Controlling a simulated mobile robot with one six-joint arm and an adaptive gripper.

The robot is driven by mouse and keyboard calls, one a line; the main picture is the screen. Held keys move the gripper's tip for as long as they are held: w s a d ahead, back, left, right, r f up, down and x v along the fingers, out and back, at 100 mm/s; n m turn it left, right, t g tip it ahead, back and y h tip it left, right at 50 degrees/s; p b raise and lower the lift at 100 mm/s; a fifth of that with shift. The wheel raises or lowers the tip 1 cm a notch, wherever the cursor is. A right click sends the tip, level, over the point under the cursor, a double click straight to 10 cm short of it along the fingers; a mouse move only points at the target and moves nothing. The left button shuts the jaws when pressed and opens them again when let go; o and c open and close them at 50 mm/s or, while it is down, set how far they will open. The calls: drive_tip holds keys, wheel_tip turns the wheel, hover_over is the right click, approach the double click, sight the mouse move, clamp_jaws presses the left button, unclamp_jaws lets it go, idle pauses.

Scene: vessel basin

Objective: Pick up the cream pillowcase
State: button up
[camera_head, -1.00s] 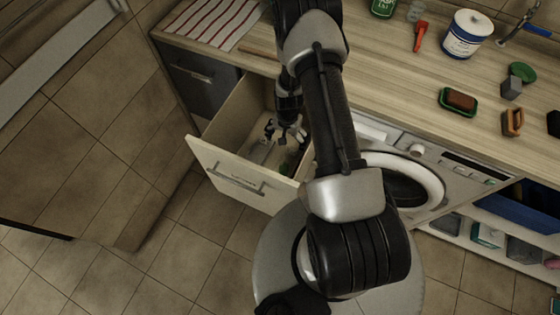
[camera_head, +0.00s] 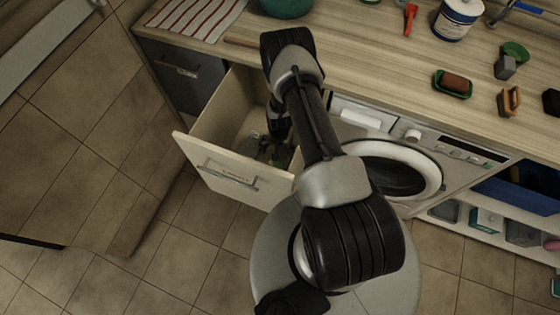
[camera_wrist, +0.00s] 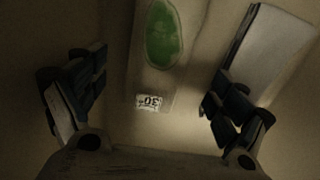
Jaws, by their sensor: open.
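A folded cream cloth, which looks like the cream pillowcase (camera_wrist: 141,70), lies in the drawer in the wrist view. It has a white tag (camera_wrist: 149,102) marked 30 and a green oval on it; I cannot tell whether the oval is a print or a separate thing. My gripper (camera_wrist: 155,105) is open, one finger on each side of the tag end, with nothing held. In the head view my gripper (camera_head: 268,150) is down inside the open drawer (camera_head: 232,168), and the cloth is hard to make out there.
A pale grey folded item (camera_wrist: 268,48) lies close beside the right finger. The drawer walls surround my gripper. The counter (camera_head: 370,65) above carries a striped cloth (camera_head: 200,15), a white tub (camera_head: 457,20) and small items. A washing machine (camera_head: 400,165) stands right of the drawer.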

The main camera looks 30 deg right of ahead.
wheel_tip(320, 180, down, 5)
drive_tip(key=shift+s+d+f+b, duration=0.1)
drive_tip(key=shift+s+b, duration=0.05)
drive_tip(key=shift+b, duration=0.85)
drive_tip(key=shift+c, duration=0.6)
drive_tip(key=c, duration=1.2)
